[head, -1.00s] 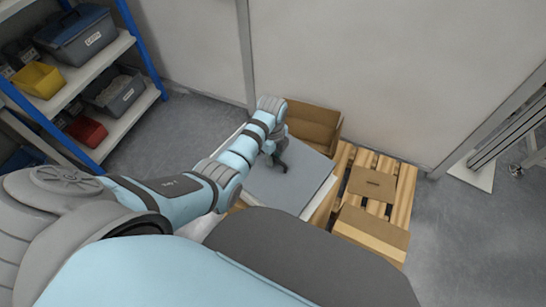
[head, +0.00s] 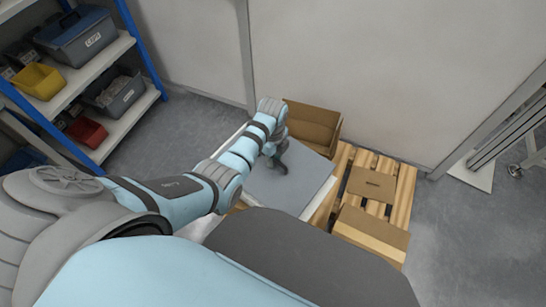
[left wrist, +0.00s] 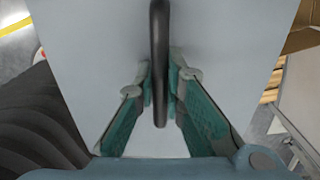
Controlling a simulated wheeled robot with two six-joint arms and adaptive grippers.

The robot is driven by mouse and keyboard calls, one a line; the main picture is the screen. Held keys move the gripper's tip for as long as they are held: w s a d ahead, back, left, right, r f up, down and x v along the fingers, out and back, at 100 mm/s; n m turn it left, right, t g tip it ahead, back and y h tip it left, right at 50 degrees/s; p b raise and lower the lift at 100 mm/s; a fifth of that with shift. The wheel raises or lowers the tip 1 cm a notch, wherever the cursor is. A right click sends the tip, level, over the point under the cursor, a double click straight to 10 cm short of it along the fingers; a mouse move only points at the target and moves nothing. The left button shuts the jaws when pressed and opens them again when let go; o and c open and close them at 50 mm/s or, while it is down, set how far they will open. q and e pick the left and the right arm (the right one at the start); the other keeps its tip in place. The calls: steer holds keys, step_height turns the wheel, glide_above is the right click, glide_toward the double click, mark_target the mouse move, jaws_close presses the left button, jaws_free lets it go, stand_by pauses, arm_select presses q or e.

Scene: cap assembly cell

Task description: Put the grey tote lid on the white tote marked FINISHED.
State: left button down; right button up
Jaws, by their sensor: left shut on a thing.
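The grey tote lid (head: 300,187) is a flat panel in the middle of the head view, lying over a white tote (head: 322,203) whose wall shows along its right edge. Whether the lid rests on the rim all round cannot be seen. My left gripper (head: 278,163) is at the lid's middle. In the left wrist view my left gripper (left wrist: 160,88) is shut on the lid's dark upright handle (left wrist: 159,40), with a finger on each side. The lid's grey face (left wrist: 95,60) fills most of that view. The FINISHED marking is not visible. My right gripper is not in view.
A wooden pallet (head: 402,197) carries cardboard boxes (head: 370,184), one of them (head: 313,125) behind the lid. A blue-framed shelf (head: 120,117) with bins stands at left. A pale wall (head: 370,70) closes the back. Floor at right (head: 470,250) is clear.

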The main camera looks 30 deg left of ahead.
arm_select(q)
steer(key=shift+f+b, duration=0.55)
steer(key=shift+f, duration=0.3)
stand_by(0.3)
steer(key=c, duration=1.6)
jaws_free()
